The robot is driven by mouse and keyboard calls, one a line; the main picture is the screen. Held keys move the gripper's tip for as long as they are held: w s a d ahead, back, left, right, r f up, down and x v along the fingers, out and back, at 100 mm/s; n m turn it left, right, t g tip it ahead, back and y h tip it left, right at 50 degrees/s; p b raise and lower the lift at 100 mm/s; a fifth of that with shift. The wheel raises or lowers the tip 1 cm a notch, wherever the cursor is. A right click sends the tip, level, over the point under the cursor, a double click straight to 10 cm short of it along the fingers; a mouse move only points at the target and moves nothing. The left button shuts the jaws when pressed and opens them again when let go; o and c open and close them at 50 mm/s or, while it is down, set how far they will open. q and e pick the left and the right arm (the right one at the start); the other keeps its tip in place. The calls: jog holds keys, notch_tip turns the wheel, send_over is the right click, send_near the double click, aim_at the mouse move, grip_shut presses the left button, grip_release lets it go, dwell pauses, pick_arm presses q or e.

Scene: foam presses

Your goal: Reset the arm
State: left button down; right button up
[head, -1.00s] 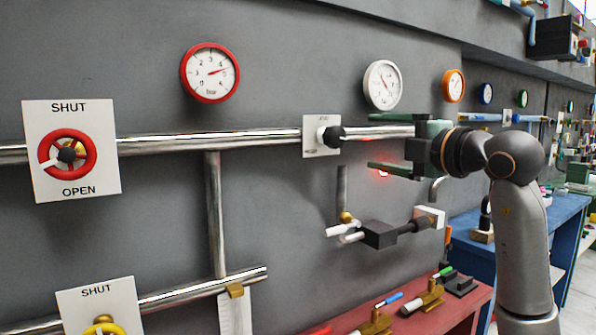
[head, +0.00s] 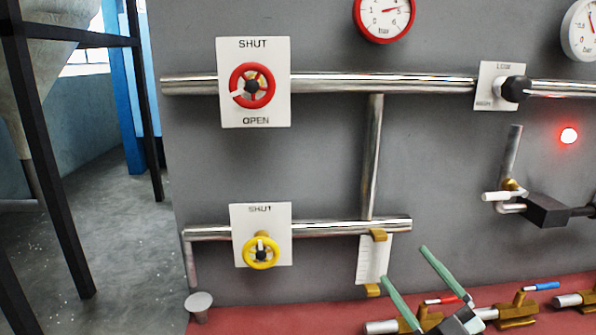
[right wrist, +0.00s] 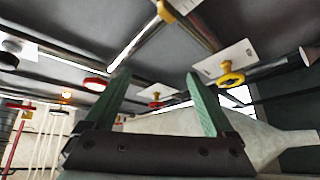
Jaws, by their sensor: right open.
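My right gripper (head: 404,264) is at the lower right of the head view, its two green fingers spread apart with nothing between them. It points up and to the left, in front of the bench and below the lower pipe (head: 330,226). In the right wrist view the gripper (right wrist: 157,85) also shows both fingers apart and empty. My left gripper is in neither view.
A red handwheel (head: 252,86) and a yellow handwheel (head: 261,252) sit on white plates on the grey wall. A red bench (head: 285,318) carries brass fittings (head: 518,310). Open floor (head: 125,230) lies left.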

jog(key=s+f+m+g+h, duration=0.3)
jog(key=s+f+m+h, duration=0.15)
jog(key=f, duration=0.85)
jog(key=s+f+m+g+h, duration=0.2)
jog(key=s+f+m+h, duration=0.3)
jog(key=f, duration=0.7)
jog(key=s+a+f+m+g+y, duration=0.2)
jog(key=s+a+f+g, duration=0.4)
jog(key=s+f, duration=0.65)
pick_arm(q)
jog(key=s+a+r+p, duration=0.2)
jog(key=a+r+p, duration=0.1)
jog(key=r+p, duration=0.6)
jog(key=p, duration=0.4)
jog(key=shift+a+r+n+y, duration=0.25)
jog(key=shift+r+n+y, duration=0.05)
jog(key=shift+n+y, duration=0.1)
pick_arm(e)
jog(key=d+r+h, duration=0.1)
jog(key=d+r, duration=0.2)
jog(key=r, duration=0.7)
jog(key=shift+s+d+r+m, duration=0.25)
jog(key=shift+s+d+m, duration=0.1)
jog(key=shift+s, duration=0.05)
